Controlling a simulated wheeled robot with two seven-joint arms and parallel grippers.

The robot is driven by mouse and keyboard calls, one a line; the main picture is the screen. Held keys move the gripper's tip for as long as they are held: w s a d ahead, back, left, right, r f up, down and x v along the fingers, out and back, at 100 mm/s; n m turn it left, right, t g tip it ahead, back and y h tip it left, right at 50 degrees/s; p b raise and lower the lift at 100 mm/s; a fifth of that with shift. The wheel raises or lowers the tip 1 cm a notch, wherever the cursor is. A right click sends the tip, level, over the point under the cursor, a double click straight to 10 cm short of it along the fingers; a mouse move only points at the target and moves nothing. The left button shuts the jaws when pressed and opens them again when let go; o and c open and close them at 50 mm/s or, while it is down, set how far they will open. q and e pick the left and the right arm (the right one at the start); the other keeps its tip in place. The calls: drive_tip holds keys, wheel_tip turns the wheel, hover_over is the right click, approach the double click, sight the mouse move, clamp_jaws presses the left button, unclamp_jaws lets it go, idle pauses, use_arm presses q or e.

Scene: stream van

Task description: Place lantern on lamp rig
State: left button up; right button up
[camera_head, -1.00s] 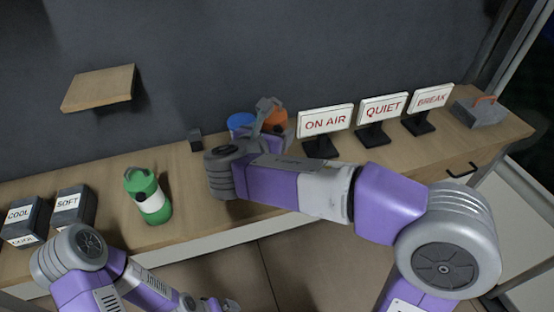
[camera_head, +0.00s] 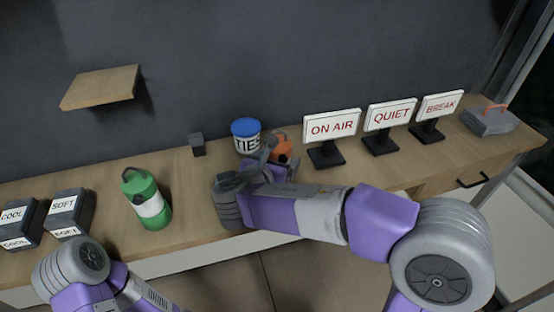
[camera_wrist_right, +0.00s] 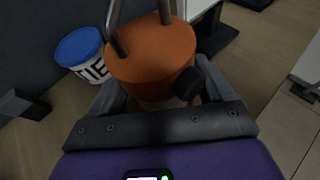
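An orange lantern (camera_head: 282,150) with a grey handle and dark knob is at the middle of the counter, partly hidden by my right gripper (camera_head: 268,158). In the right wrist view, the orange lantern (camera_wrist_right: 152,55) sits between the two fingers of my right gripper (camera_wrist_right: 160,98), which appear closed around its sides. Whether its base touches the counter is hidden. A green lantern (camera_head: 147,200) with a white band stands upright on the counter to the left. I cannot identify a lamp rig for certain; a bare wooden shelf (camera_head: 100,88) is on the wall at left. My left gripper is out of view.
A blue-lidded tub (camera_head: 246,136) stands close beside the orange lantern. A small dark block (camera_head: 197,144) is left of it. ON AIR (camera_head: 331,126), QUIET (camera_head: 391,114) and BREAK (camera_head: 440,105) signs stand right. Several dark labelled blocks (camera_head: 70,212) sit at far left.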

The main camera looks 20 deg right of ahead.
drive_tip(key=shift+o, duration=1)
drive_tip(key=shift+r, duration=0.2)
drive_tip(key=p+v, duration=0.3)
drive_tip(key=v, duration=0.9)
